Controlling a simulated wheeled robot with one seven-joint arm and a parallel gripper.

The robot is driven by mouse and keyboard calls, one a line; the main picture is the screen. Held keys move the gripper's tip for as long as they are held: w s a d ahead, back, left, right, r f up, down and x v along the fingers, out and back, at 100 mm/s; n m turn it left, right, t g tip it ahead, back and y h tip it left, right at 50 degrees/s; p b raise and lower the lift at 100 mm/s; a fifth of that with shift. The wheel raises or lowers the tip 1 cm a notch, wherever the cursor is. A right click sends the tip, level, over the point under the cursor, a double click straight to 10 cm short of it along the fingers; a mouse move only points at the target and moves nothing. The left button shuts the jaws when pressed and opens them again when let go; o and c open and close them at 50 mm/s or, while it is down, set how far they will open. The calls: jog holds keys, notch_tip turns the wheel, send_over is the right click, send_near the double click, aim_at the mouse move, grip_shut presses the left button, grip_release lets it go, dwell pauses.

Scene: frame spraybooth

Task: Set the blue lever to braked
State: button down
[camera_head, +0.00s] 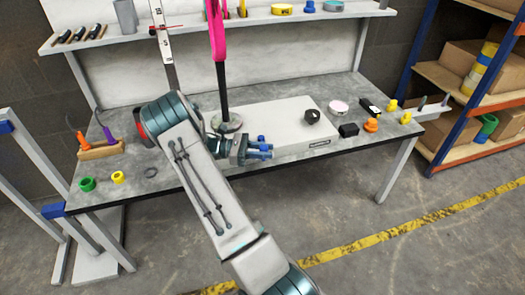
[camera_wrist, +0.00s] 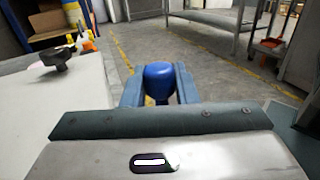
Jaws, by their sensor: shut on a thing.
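The blue lever's rounded knob (camera_wrist: 160,78) sits between the two fingers of my gripper (camera_wrist: 160,88) in the wrist view, and the fingers are shut on it. Its shaft and pivot are hidden, so I cannot tell the lever's setting. In the head view my gripper (camera_head: 262,149) is at the front left of a white box (camera_head: 275,115) on the workbench. The lever is hard to tell apart from the bluish fingers there. The box also shows at the left of the wrist view (camera_wrist: 75,105).
A black knob (camera_head: 312,116) stands on top of the box, right of my gripper. A black block (camera_head: 348,130) and an orange piece (camera_head: 371,125) lie to its right. The bench's front edge is close below.

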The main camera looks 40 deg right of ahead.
jog(key=c, duration=1.2)
grip_release()
jog(key=shift+o, duration=0.2)
jog(key=shift+r, duration=0.35)
jog(key=r, duration=0.2)
jog(key=r+p, duration=0.1)
jog(key=r, duration=0.1)
jog(key=shift+s+d+r, duration=0.1)
jog(key=shift+s+d, duration=0.05)
jog(key=shift+s, duration=0.25)
jog(key=s+d+r+p, duration=0.2)
jog(key=s+d+r, duration=0.2)
jog(key=s, duration=0.5)
notch_tip(320, 180, up, 2)
jog(key=shift+s+d+r, duration=0.1)
jog(key=shift+s+d, duration=0.3)
